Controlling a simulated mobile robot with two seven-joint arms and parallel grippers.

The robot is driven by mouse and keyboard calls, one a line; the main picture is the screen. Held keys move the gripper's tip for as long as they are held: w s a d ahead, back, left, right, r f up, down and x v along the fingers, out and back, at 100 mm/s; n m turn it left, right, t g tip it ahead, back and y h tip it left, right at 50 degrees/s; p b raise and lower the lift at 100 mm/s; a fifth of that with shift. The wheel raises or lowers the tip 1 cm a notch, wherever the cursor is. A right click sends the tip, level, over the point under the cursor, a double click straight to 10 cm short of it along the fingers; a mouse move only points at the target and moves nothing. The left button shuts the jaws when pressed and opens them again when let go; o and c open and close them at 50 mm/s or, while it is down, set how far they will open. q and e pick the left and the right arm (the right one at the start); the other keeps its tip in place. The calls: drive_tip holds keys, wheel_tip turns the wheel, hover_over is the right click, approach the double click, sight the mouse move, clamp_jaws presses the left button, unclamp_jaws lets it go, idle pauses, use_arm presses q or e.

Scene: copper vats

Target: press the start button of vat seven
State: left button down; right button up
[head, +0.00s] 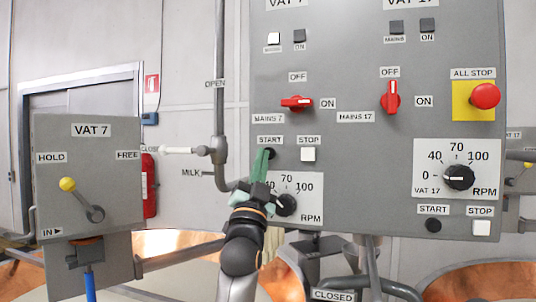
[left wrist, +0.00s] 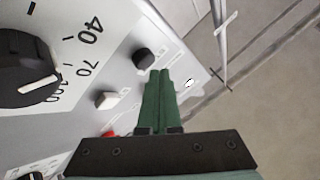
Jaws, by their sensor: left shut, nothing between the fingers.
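A grey control panel (head: 350,150) fills the right of the head view. Its left column belongs to vat 7. The black vat 7 start button (head: 271,153) sits under a START label, left of the white vat 7 stop button (head: 308,154). My left gripper (head: 264,154) is shut and empty, its green fingertips at the start button and partly covering it. The left wrist view shows the black start button (left wrist: 143,58) just beyond the fingertips (left wrist: 160,74), slightly to the left; I cannot tell whether they touch. My right gripper is not in view.
The vat 7 speed dial (head: 286,205) lies below, partly behind my arm. The red MAINS 7 switch (head: 297,103) points sideways toward ON; the MAINS 17 switch (head: 392,97) is upright. A red ALL STOP button (head: 485,96) is at right. A pipe (head: 219,90) stands left of the panel.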

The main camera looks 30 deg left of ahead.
use_arm(q)
drive_tip(key=shift+w+a, duration=0.1)
drive_tip(key=shift+w, duration=0.25)
